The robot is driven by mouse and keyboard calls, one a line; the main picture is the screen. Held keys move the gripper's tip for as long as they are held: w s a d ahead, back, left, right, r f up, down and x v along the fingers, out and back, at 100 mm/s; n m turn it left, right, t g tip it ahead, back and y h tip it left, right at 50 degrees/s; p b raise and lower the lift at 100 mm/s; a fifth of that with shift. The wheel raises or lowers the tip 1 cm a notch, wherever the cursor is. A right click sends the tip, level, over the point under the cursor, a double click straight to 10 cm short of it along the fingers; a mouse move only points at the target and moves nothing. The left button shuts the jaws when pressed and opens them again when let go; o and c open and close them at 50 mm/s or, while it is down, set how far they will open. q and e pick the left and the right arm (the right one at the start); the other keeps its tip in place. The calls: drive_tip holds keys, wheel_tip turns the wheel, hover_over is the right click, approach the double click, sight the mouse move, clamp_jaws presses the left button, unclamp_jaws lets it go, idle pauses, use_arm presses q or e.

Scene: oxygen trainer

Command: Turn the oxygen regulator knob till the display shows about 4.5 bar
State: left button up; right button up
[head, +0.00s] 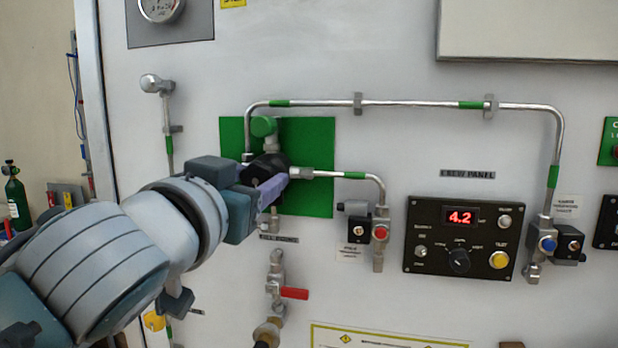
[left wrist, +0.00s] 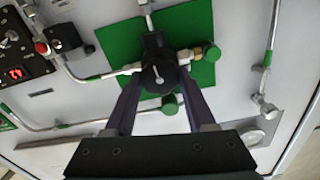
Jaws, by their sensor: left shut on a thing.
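The black oxygen regulator knob (head: 268,166) sits in front of a green square plate (head: 318,195) on the white wall panel. My left gripper (head: 272,186) is shut on the knob, with its purple fingers on either side. In the left wrist view the round knob face (left wrist: 158,77) with a light pointer mark lies between the fingertips (left wrist: 157,85). The display (head: 460,216) on the black crew panel reads 4.2 in red. The display also shows small at the left of the left wrist view (left wrist: 14,74). My right gripper is not in view.
A steel pipe (head: 400,103) with green bands runs from the regulator over to the right. A red-handled valve (head: 294,293) is below the plate. A green-capped fitting (head: 264,127) is just above the knob. A round gauge (head: 160,8) is at the upper left.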

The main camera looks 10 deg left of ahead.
use_arm(q)
clamp_jaws()
drive_tip(key=shift+m+p, duration=0.3)
drive_tip(key=shift+m, duration=0.8)
drive_tip(key=o, duration=1)
unclamp_jaws()
